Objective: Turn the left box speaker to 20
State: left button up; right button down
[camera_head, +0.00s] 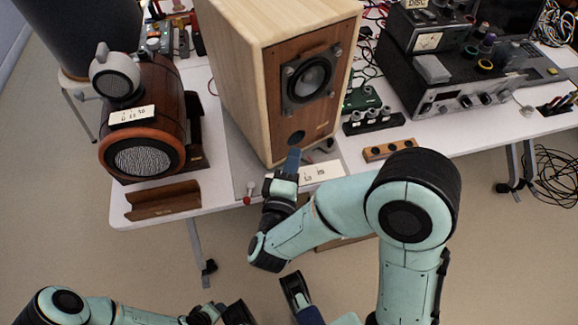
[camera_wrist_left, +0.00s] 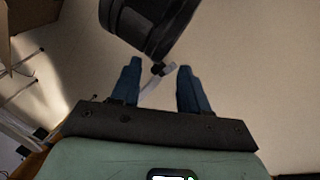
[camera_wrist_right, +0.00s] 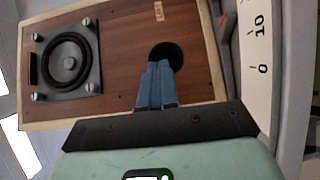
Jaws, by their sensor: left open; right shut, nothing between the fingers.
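The box speaker (camera_head: 300,90) is a tall wooden cabinet with a dark driver, standing on the white table, its front turned partly to the right in the head view. Its brown front (camera_wrist_right: 130,50) fills much of the right wrist view. My right gripper (camera_head: 292,158) is shut and empty at the lower front; in the right wrist view its blue fingertips (camera_wrist_right: 158,66) overlap the round dark port, and contact is unclear. A white number strip (camera_head: 322,171) lies right of the fingers; 10 and 0 show on it (camera_wrist_right: 258,60). My left gripper (camera_wrist_left: 159,66) is open and empty.
A barrel-shaped speaker (camera_head: 150,115) with a number label stands left. A curved brown piece (camera_head: 163,200) lies at the table's front edge. A small wooden block (camera_head: 390,150) and audio gear (camera_head: 450,85) stand right. Loose cables (camera_head: 556,172) hang at far right.

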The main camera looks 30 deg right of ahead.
aim_at(305, 131)
jog(key=b+x, duration=0.1)
jog(key=x, duration=0.4)
jog(key=shift+w+d, duration=0.15)
jog(key=shift+w, duration=0.1)
pick_arm(q)
jog(key=shift+w+a+f+t, duration=0.15)
jog(key=shift+w+a+f, duration=0.2)
jog(key=shift+w, duration=0.25)
jog(key=shift+w+a+f+t, duration=0.15)
jog(key=shift+w+a+f, duration=0.1)
jog(key=shift+w+f, duration=0.25)
jog(key=shift+r, duration=0.1)
pick_arm(e)
jog(key=shift+d+r+p, duration=0.15)
jog(key=shift+d+p, duration=0.45)
jog(key=shift+p, duration=0.6)
pick_arm(q)
jog(key=shift+g, duration=0.6)
jog(key=s+r, duration=0.1)
jog(key=s+d+r, duration=0.1)
jog(key=s+d, duration=0.1)
jog(key=s, duration=0.1)
jog(key=shift+r, duration=0.4)
pick_arm(e)
jog(key=shift+d, duration=0.1)
